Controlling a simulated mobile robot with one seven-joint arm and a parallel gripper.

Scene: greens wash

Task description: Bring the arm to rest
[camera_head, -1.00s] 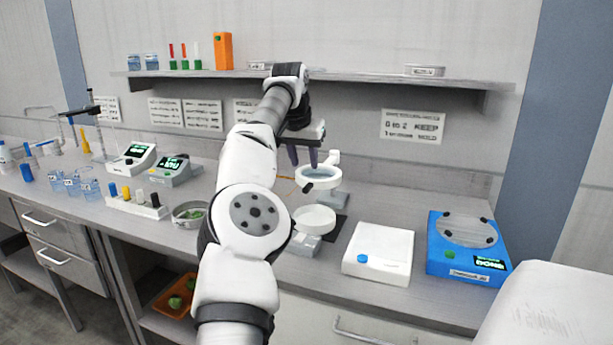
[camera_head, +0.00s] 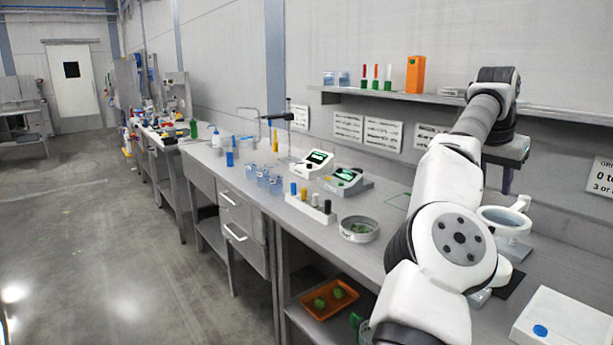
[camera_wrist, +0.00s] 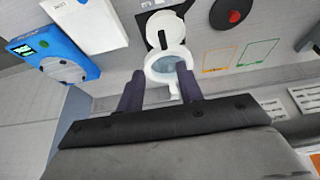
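My arm reaches up over the right part of the bench in the head view, bent at the elbow. My gripper (camera_wrist: 160,88) shows in the wrist view with two dark fingers spread apart and nothing between them. In the head view the gripper (camera_head: 507,178) hangs under the wrist, partly hidden. Beyond the fingertips in the wrist view is a white ring-shaped magnifier (camera_wrist: 168,62), apart from them as far as I can tell. The magnifier also shows in the head view (camera_head: 515,217), right of my arm.
A shelf (camera_head: 420,97) runs along the wall close to my wrist. On the bench (camera_head: 290,212) stand a metal bowl with greens (camera_head: 359,229), a rack (camera_head: 310,207), two meters and a white box (camera_head: 566,318). An orange tray (camera_head: 330,299) sits below. The floor at left is clear.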

